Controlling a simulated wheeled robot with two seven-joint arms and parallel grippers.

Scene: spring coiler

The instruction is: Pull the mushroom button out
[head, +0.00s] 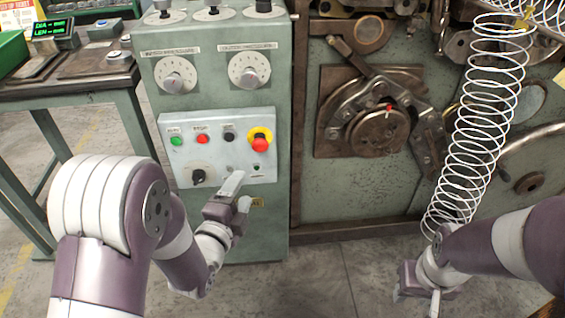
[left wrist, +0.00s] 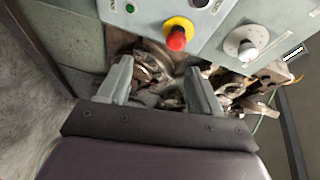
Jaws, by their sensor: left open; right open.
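The mushroom button (head: 260,143) is red on a yellow collar, at the right of the light grey control panel (head: 219,173) in the head view. It also shows in the left wrist view (left wrist: 176,40), above the gap between my fingers. My left gripper (head: 252,182) is in front of the panel, below the button and apart from it. In the left wrist view its two grey fingers (left wrist: 160,85) are spread with nothing between them. My right gripper (head: 420,292) hangs low at the right, away from the panel; its fingers are small and partly hidden there.
The panel also carries a green button (head: 177,140), a red stop button (head: 202,139) and a black selector (head: 198,176). Two dials (head: 249,71) sit above. A hanging wire spring (head: 480,125) is near my right arm. A bench (head: 75,85) stands at the left.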

